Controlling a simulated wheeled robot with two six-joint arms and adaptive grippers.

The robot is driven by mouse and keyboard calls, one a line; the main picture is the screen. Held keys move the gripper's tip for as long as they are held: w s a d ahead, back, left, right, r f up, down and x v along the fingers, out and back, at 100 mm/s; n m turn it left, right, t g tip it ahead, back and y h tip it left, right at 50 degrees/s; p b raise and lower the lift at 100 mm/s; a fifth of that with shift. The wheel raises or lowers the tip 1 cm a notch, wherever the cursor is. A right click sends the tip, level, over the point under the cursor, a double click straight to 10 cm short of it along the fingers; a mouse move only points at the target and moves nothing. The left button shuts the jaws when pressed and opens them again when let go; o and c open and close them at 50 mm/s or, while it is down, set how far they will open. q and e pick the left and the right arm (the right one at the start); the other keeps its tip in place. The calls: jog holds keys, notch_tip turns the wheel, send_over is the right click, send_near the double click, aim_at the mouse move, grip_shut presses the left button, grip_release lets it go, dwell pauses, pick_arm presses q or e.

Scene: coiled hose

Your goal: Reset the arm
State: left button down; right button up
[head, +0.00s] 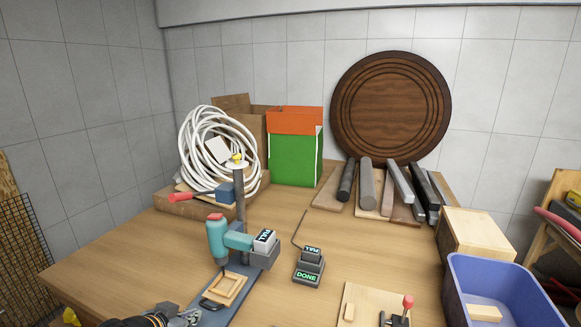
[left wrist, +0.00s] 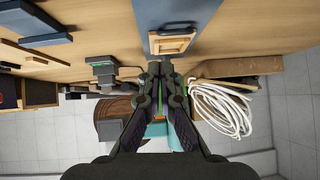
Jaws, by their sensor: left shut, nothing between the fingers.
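My left gripper (head: 178,318) shows only in part at the bottom left edge of the head view, low in front of the bench. In the left wrist view its two dark fingers (left wrist: 166,68) meet at the tips, shut with nothing between them. A coiled white hose (head: 187,143) leans at the back left of the bench, well beyond the gripper. The hose also shows in the left wrist view (left wrist: 222,108), to the right of the fingers and apart from them. My right gripper is in neither view.
A teal drill (head: 216,241) on a stand rises near the bench's middle, with a small wooden frame (head: 226,289) on its base. A charger (head: 309,268) reads DONE. A green and orange box (head: 293,160) and round wooden panel (head: 390,105) stand behind. A blue bin (head: 505,280) is right.

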pick_arm(q)
jog(key=s+f+n+g+y, duration=0.1)
jog(key=s+f+g, duration=0.2)
jog(key=s+f, duration=0.55)
jog(key=s+f+n+g+y, duration=0.25)
jog(key=s+f, duration=0.25)
jog(key=s, duration=0.7)
notch_tip(320, 180, down, 23)
jog(key=a+g, duration=0.2)
jog(key=s+a+f, duration=0.1)
jog(key=s+f, duration=1.8)
jog(key=s, duration=0.1)
jog(key=shift+s+a+g+h, duration=0.15)
jog(key=shift+a+g+h, duration=0.2)
jog(key=shift+g, duration=0.1)
